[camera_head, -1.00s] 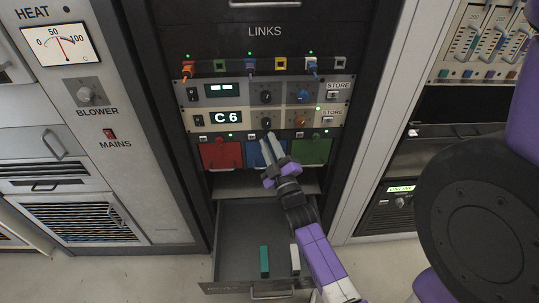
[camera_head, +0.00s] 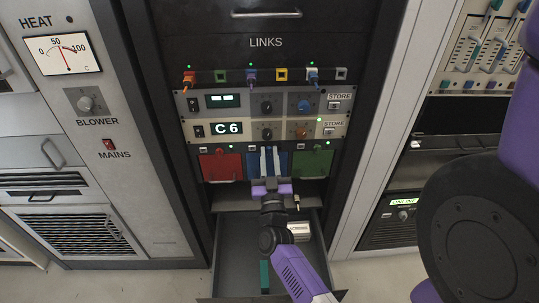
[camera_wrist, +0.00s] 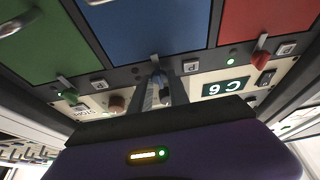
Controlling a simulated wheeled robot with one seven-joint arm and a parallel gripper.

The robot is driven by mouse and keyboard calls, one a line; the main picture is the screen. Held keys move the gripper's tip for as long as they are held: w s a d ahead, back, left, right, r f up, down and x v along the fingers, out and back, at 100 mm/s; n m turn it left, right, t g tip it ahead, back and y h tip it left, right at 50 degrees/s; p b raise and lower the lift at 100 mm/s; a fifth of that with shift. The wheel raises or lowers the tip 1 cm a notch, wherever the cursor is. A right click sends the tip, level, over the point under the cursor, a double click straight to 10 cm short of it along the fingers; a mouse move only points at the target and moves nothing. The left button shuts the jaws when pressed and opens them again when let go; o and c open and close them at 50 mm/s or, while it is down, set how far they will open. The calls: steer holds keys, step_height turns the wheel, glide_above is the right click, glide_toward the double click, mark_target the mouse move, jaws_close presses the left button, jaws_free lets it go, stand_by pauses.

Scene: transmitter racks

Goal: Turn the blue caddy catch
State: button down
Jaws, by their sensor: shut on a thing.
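The blue caddy (camera_head: 252,166) sits between a red caddy (camera_head: 220,166) and a green caddy (camera_head: 305,163) under the C6 unit. In the wrist view the blue caddy (camera_wrist: 147,28) fills the upper middle. Its blue catch (camera_wrist: 156,66) is at the caddy's edge, between my fingers. My gripper (camera_head: 269,150) reaches up in front of the blue caddy, its two pale fingers nearly parallel. In the wrist view my gripper (camera_wrist: 162,82) is shut on the blue catch. The head view hides the catch behind my fingers, and its exact angle is hard to tell.
The red catch (camera_wrist: 262,55) and green catch (camera_wrist: 67,92) flank my gripper. The C6 unit (camera_head: 247,130) with knobs is just above.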

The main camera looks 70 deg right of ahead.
steer(key=shift+m, duration=0.4)
steer(key=c, duration=1.3)
jaws_free()
steer(key=shift+o, duration=0.2)
steer(key=shift+a, duration=0.1)
steer(key=v, duration=0.7)
steer(key=shift+a, duration=0.3)
steer(key=shift+f, duration=0.2)
